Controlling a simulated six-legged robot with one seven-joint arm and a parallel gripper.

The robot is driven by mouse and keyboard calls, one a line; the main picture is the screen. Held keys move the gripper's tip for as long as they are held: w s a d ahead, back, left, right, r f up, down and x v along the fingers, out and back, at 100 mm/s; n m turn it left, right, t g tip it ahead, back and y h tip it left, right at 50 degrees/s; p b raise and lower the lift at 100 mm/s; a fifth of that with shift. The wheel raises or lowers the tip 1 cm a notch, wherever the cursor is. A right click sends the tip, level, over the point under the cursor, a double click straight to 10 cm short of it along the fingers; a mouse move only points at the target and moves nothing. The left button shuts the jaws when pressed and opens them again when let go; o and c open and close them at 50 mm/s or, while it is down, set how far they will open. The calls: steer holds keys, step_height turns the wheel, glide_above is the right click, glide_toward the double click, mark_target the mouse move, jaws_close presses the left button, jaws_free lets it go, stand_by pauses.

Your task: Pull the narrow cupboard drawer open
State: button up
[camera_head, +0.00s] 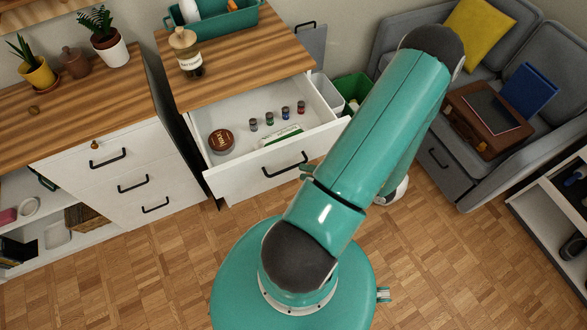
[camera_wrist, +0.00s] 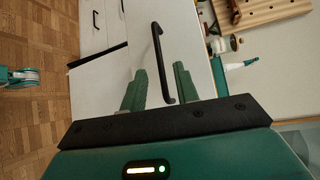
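The narrow cupboard's top drawer (camera_head: 235,171) stands pulled out, with its inside showing in the head view. Its white front (camera_wrist: 105,85) fills the middle of the wrist view. The black bar handle (camera_head: 285,166) is on that front and also shows in the wrist view (camera_wrist: 156,50). My gripper (camera_wrist: 160,72) is open, with its two green fingers apart and the lower part of the handle between them in the picture. I cannot tell whether either finger touches the handle. In the head view my arm hides most of the gripper.
The drawer holds a red-brown tin (camera_head: 221,141) and several small bottles. A jar (camera_head: 186,55) and a teal tray (camera_head: 225,25) stand on the wooden top. A white drawer cupboard (camera_head: 130,172) stands left, a grey sofa (camera_head: 470,188) right. Wooden floor in front is clear.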

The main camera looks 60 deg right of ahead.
steer(key=v, duration=0.7)
stand_by(0.4)
steer(key=w+a+r+n+g+y, duration=0.3)
steer(key=w+a+r+n+g, duration=0.15)
steer(key=w+r+g, duration=0.35)
steer(key=w+a+r+n+g+y, duration=0.2)
steer(key=w+a+r+n+g, duration=0.3)
steer(key=w+r, duration=0.35)
steer(key=w+a+r+n+t+h, duration=0.1)
steer(key=w+a+r+n+h, duration=0.2)
steer(key=a+r, duration=0.6)
steer(key=w+a+r+n+t+h, duration=0.1)
steer(key=w+a+r+n+h, duration=0.1)
steer(key=a+r+n+h, duration=0.3)
steer(key=a+r, duration=0.4)
steer(key=shift+w+a+t, duration=0.3)
steer(key=shift+w+a, duration=0.05)
steer(key=shift+w, duration=0.05)
steer(key=shift+d, duration=0.15)
